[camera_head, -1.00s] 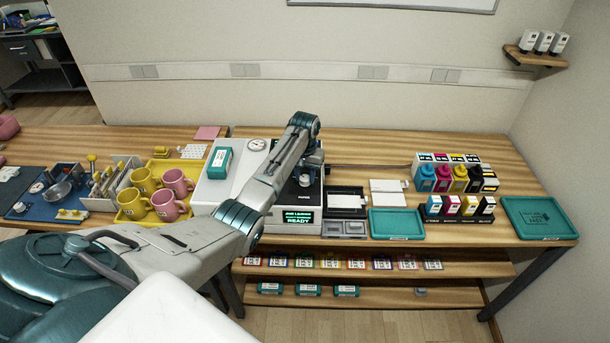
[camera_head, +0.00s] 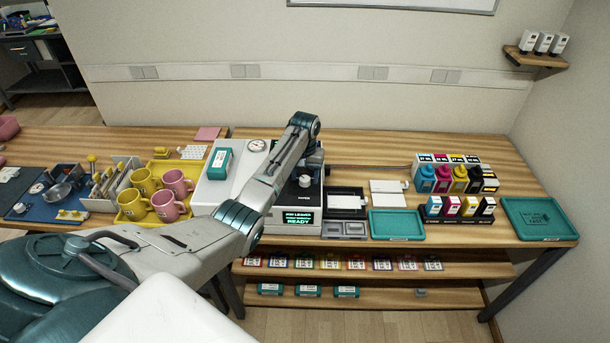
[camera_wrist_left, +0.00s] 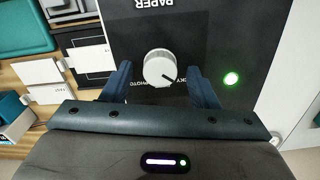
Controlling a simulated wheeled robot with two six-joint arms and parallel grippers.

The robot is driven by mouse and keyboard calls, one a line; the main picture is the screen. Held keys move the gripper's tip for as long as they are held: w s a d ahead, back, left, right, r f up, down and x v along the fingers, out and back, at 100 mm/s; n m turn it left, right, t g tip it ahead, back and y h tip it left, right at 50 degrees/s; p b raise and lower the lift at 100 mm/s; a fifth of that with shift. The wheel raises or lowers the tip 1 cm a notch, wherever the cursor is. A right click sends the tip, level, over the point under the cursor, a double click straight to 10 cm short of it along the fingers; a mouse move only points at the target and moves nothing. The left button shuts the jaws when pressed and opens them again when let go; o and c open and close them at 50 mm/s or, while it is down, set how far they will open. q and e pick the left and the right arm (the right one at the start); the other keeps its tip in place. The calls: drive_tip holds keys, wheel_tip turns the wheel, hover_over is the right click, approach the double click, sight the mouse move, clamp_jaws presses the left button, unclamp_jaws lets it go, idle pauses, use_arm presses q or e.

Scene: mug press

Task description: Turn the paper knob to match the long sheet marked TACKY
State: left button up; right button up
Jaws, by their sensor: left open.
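The round white paper knob (camera_wrist_left: 158,68) sits on a dark panel (camera_wrist_left: 228,40) marked PAPER in the wrist view. Its dark pointer mark aims to the lower right, toward a label ending in "KY"; a PHOTO label is on the other side. My left gripper (camera_wrist_left: 161,85) is open, with one finger on each side of the knob; I cannot tell whether they touch it. In the head view my left arm partly covers the printer (camera_head: 310,195). White sheets (camera_head: 389,186) lie right of the printer, their lettering too small to read. My right gripper is not in view.
A yellow tray (camera_head: 128,212) with mugs stands left of the printer. A teal tray (camera_head: 396,224), ink bottles (camera_head: 443,179) and another teal tray (camera_head: 540,217) are to the right. A green light (camera_wrist_left: 231,78) glows on the panel. The back right bench has bare room.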

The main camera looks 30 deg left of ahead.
sight(305, 178)
use_arm(q)
wheel_tip(305, 178, up, 11)
drive_tip(key=b, duration=0.4)
drive_tip(key=shift+f, duration=0.15)
idle(0.4)
